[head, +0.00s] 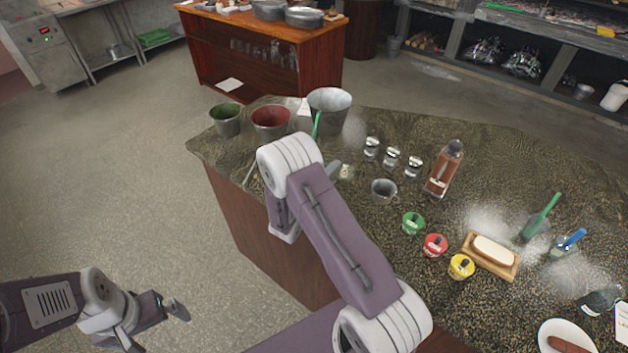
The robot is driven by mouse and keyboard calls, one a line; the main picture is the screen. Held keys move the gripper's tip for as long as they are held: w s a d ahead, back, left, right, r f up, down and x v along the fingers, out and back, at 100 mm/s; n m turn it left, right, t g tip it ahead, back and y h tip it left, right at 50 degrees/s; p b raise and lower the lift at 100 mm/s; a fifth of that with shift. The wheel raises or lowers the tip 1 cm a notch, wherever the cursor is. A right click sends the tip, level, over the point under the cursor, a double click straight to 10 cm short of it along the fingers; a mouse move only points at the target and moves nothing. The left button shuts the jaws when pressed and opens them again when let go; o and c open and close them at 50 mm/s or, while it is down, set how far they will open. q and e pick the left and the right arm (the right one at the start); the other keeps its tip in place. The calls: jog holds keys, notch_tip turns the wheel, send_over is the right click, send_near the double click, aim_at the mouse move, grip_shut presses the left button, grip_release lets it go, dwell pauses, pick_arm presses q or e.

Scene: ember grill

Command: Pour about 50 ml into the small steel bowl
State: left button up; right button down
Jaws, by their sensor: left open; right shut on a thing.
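A small steel vessel (383,191), round and open-topped, stands upright on the dark stone counter. It is the only small steel bowl-like thing I can make out. A square-shouldered bottle (445,170) with reddish-brown contents stands to its right, apart from it. My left gripper (160,322) is open and empty at the lower left, over the floor and well away from the counter. My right arm reaches up across the middle of the head view. Its gripper is hidden behind its own links, so what it holds does not show.
Several metal buckets, including a large one (329,108), stand at the counter's far left. Small glass jars (391,158) stand behind the vessel. Green, red (434,245) and yellow tubs stand in front. A wooden board (491,255) lies at right. A green handle (316,126) rises behind my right arm.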

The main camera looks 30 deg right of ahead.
jog(key=shift+r+n+h, duration=0.3)
jog(key=shift+n, duration=0.2)
dwell(1.1)
jog(key=shift+w+a+f+n, duration=0.1)
jog(key=shift+a+f+n, duration=0.1)
jog(key=shift+n, duration=0.2)
dwell(0.7)
jog(key=shift+d, duration=0.1)
jog(key=shift+d+f+m+b, duration=0.15)
jog(key=shift+f+m+b, duration=0.25)
jog(key=shift+m, duration=0.5)
jog(key=shift+s+d+r+m+y+p, duration=0.1)
jog(key=shift+r+m+y+p, duration=0.2)
jog(key=shift+r+m+y, duration=0.15)
jog(key=shift+s+d+r+m+y+p, duration=0.1)
jog(key=shift+r+m+y+p, duration=0.2)
jog(key=shift+m, duration=0.25)
jog(key=shift+a+f+b, duration=0.1)
jog(key=shift+f+b, duration=0.3)
jog(key=shift+f, duration=0.15)
jog(key=shift+r, duration=0.1)
